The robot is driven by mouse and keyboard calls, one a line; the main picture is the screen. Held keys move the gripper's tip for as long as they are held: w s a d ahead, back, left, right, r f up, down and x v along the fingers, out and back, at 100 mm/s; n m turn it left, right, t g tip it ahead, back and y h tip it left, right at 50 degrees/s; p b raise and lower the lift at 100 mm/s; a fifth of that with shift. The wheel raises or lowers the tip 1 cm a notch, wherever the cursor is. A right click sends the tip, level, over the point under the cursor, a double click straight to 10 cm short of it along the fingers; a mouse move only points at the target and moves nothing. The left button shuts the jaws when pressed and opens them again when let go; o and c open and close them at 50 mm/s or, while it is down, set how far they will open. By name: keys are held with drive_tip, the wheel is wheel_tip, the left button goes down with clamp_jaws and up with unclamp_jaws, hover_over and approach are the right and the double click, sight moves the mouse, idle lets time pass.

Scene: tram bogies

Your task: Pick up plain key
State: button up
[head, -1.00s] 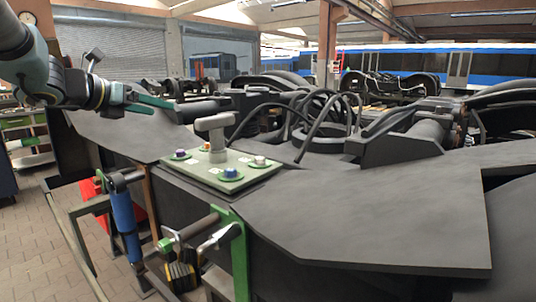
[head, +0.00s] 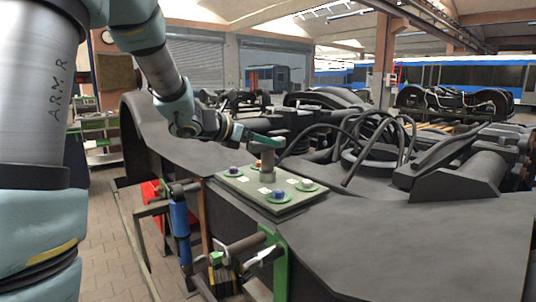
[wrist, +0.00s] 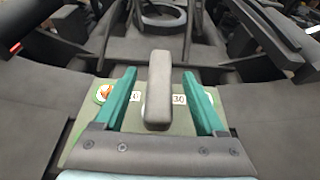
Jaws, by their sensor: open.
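A grey T-shaped key, the only one standing on the board and likely the plain key (head: 267,165), rises upright from a pale green board (head: 300,204). In the wrist view the bar of the plain key (wrist: 158,88) lies between the two green fingers. My gripper (wrist: 160,74) is open, with a gap on each side of the bar. In the head view my gripper (head: 266,139) is at the height of the key's top. The key's foot is hidden in the wrist view.
Black cables (head: 375,140) loop behind the board. The dark bogie plate (head: 400,245) is clear at the right. Tools hang below the front edge.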

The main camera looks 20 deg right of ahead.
drive_tip(key=shift+x, duration=0.75)
drive_tip(key=shift+c, duration=0.3)
clamp_jaws()
idle(0.5)
